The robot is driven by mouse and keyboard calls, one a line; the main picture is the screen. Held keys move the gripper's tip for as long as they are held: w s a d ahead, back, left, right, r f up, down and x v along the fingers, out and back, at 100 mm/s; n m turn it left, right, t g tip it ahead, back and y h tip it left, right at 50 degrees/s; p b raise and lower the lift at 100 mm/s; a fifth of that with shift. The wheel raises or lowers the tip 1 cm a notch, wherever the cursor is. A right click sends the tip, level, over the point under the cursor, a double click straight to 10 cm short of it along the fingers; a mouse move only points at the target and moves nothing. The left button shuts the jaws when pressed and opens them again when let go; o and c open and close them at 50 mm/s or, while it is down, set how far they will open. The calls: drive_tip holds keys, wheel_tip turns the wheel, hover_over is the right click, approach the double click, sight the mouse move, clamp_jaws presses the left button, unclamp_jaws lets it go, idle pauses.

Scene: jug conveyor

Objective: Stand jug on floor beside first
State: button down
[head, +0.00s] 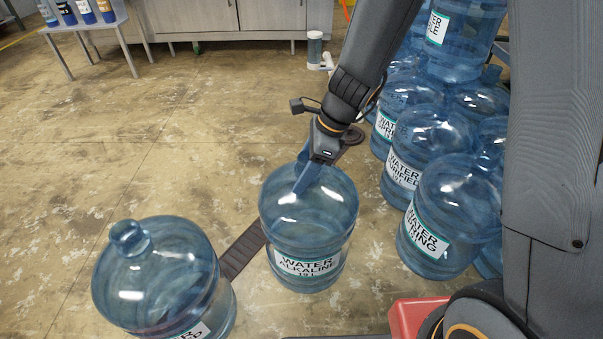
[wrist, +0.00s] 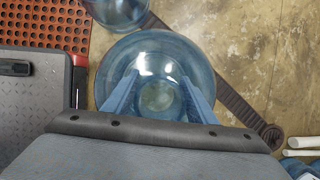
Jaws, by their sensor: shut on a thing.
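My gripper (head: 305,182) points down and is shut at the neck of a clear blue jug (head: 308,228) labelled "WATER ALKALINE". This jug is upright, close over or on the floor; I cannot tell whether its base touches. In the wrist view the two blue fingers (wrist: 158,98) reach over the jug's round top (wrist: 150,52), and the neck is hard to make out. Another blue jug (head: 160,275) stands upright at the lower left, apart from the held one, with its neck free. A blue jug also shows at the top of the wrist view (wrist: 118,8).
A dark strip (head: 242,251) lies on the floor between the two jugs. Several stacked jugs (head: 425,145) crowd the right. A red item (head: 413,316) is at the bottom. An orange perforated surface (wrist: 45,20) shows in the wrist view. Floor (head: 130,150) behind is clear.

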drive_tip(key=shift+f, duration=0.1)
drive_tip(key=c, duration=0.8)
unclamp_jaws()
drive_tip(key=shift+o, duration=0.2)
drive_tip(key=p+v, duration=0.2)
drive_tip(key=v, duration=0.2)
drive_tip(key=p+v, duration=0.2)
drive_tip(key=v, duration=0.2)
drive_tip(key=p+v, duration=0.2)
drive_tip(key=v, duration=0.2)
drive_tip(key=shift+s+a+r, duration=0.15)
drive_tip(key=shift+a+r, duration=0.05)
drive_tip(key=shift+r, duration=0.05)
drive_tip(key=s+a+r+n+h, duration=0.1)
drive_tip(key=s+a+r+n, duration=0.1)
drive_tip(key=s+n, duration=0.9)
drive_tip(key=s+a+r+n+h, duration=0.2)
drive_tip(key=s+a+r+n, duration=0.1)
drive_tip(key=s+n, duration=0.8)
drive_tip(key=a+n, duration=0.1)
drive_tip(key=n, duration=0.2)
drive_tip(key=shift+a+h, duration=0.3)
drive_tip(key=shift+a, duration=0.05)
